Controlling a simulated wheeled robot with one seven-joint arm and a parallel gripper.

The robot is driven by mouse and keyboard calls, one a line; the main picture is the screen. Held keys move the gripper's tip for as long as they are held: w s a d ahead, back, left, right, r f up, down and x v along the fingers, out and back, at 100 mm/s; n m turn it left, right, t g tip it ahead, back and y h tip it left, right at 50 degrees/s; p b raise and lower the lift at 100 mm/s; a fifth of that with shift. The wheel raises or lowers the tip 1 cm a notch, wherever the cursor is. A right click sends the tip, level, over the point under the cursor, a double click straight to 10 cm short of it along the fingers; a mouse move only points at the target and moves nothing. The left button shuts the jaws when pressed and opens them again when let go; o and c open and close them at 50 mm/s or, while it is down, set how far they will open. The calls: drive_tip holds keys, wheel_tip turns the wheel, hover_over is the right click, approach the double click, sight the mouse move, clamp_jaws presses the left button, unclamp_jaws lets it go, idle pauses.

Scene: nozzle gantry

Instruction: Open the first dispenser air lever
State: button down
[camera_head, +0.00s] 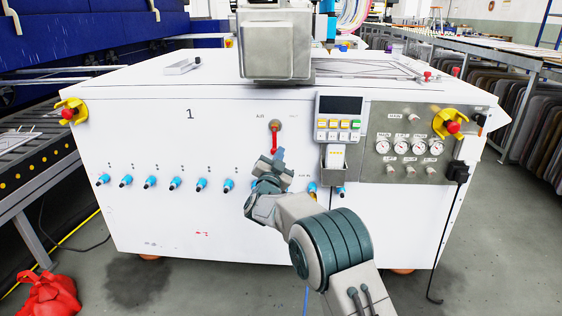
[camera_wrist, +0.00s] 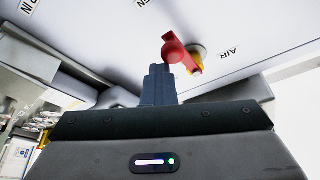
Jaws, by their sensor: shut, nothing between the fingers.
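The red air lever (camera_head: 275,137) is on the white front panel of the machine (camera_head: 220,130), below the "AIR" label. It hangs down from its round valve mount in the head view. In the wrist view the red lever (camera_wrist: 178,52) sits beside a brass-yellow fitting (camera_wrist: 197,58), close to the tips of my gripper. My gripper (camera_head: 278,157) is just below the lever's lower end. Its fingers (camera_wrist: 159,72) are together and hold nothing. I cannot tell whether the fingertips touch the lever.
A keypad with a dark display (camera_head: 339,118) is right of the lever. A row of blue-tipped knobs (camera_head: 175,183) runs along the panel lower left. A red bag (camera_head: 48,295) lies on the floor.

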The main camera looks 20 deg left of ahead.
drive_tip(key=s+d+p, duration=0.2)
drive_tip(key=s+d, duration=0.1)
drive_tip(key=s, duration=0.5)
drive_tip(key=shift+s+d, duration=0.35)
drive_tip(key=shift+s, duration=0.05)
